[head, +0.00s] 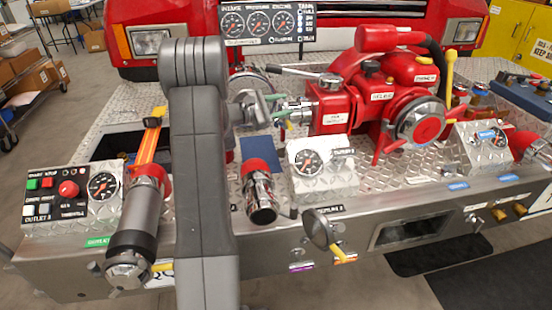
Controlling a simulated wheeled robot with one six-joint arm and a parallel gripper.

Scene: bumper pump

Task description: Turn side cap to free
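The red pump (385,85) sits on the diamond-plate deck at the right of centre. A silver cap-like fitting (297,110) sticks out from its left side, which I take as the side cap. My grey arm rises in front, left of centre, and bends over toward the pump. My gripper (277,107) is at the left end of this fitting, with two greenish fingertips close to it. The fingertips look spread apart. They are too small to tell whether they touch the fitting.
A small gauge box (322,170) stands below the pump's left side. A chrome outlet (259,195) with a red collar stands near the front edge. A lever with a grey grip (296,71) reaches left above the fitting. A gauge panel (265,24) stands behind.

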